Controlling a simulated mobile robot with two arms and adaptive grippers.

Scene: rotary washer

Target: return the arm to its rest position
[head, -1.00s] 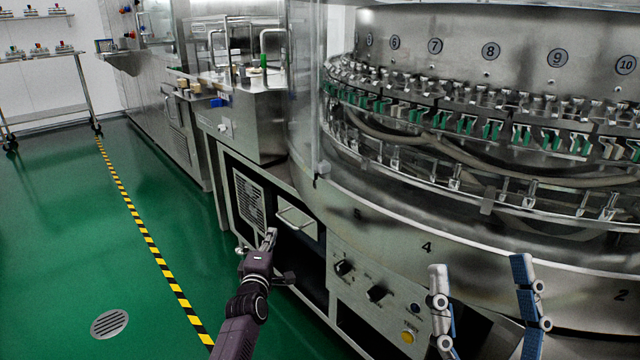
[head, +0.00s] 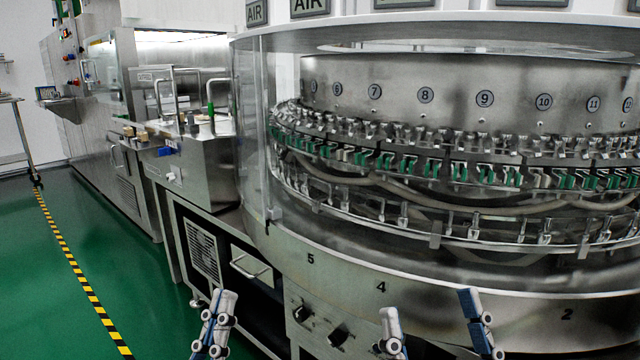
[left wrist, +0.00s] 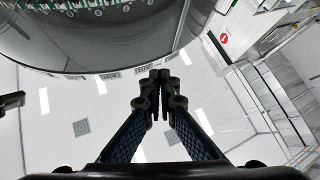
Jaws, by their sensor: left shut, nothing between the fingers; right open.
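My left gripper (head: 222,296) is at the bottom of the head view, left of centre, with its fingers pointing up and close together. In the left wrist view its two blue-padded fingers meet at their tips (left wrist: 159,78), with nothing between them. My right gripper (head: 428,302) is at the bottom, right of centre, with its fingers wide apart and nothing between them. Both grippers appear in front of the rotary washer (head: 500,272). Most of both arms is out of view.
The round steel washer fills the middle and right, with a drawer handle (head: 250,267) and knobs (head: 338,335) below. A steel counter (head: 200,150) stands behind at left. Open green floor (head: 40,290) with a striped line (head: 75,265) is at far left.

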